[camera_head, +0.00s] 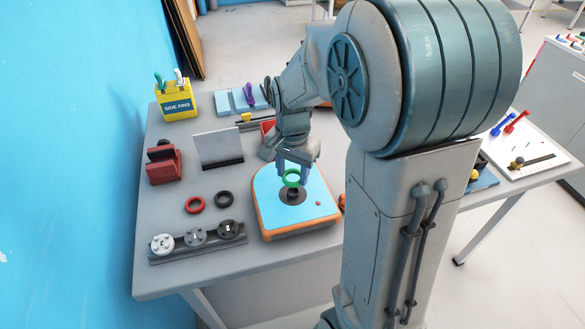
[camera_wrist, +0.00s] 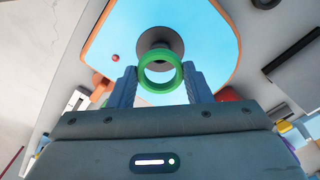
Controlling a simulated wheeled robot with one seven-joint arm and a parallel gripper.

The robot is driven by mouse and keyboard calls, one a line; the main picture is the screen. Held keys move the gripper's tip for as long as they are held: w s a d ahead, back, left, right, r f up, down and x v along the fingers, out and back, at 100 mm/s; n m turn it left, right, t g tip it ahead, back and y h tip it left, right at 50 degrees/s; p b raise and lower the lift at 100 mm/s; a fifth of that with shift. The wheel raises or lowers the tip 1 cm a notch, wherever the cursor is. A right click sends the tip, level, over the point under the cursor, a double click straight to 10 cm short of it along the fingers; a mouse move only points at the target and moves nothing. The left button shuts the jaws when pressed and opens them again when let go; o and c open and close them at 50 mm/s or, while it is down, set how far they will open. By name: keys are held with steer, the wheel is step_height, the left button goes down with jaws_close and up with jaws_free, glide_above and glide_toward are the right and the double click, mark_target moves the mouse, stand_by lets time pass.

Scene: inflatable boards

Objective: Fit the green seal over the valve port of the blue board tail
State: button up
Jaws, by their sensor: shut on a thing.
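The blue board tail (camera_head: 265,188), light blue with an orange rim, lies on the table in the head view. It also fills the upper middle of the wrist view (camera_wrist: 205,32). Its dark valve port (camera_head: 293,195) stands up on a dark round base and shows behind the seal in the wrist view (camera_wrist: 153,42). My gripper (camera_head: 292,176) is shut on the green seal (camera_wrist: 144,78), a ring held between both fingertips. In the head view the seal (camera_head: 291,184) appears just above the port. I cannot tell whether they touch.
A red ring (camera_head: 194,204) and a black ring (camera_head: 224,198) lie left of the board. A rack with several round caps (camera_head: 196,240) sits at the table's front left. A grey upright plate (camera_head: 217,146), a red block (camera_head: 164,166) and a yellow box (camera_head: 177,104) stand behind.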

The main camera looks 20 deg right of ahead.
mark_target(293, 195)
steer(key=shift+f+b, duration=0.85)
steer(key=shift+f, duration=0.7)
steer(key=shift+f+b, duration=0.85)
steer(key=shift+f, duration=0.4)
stand_by(0.4)
steer(key=o, duration=1)
steer(key=shift+o, duration=0.2)
step_height(293, 195, up, 14)
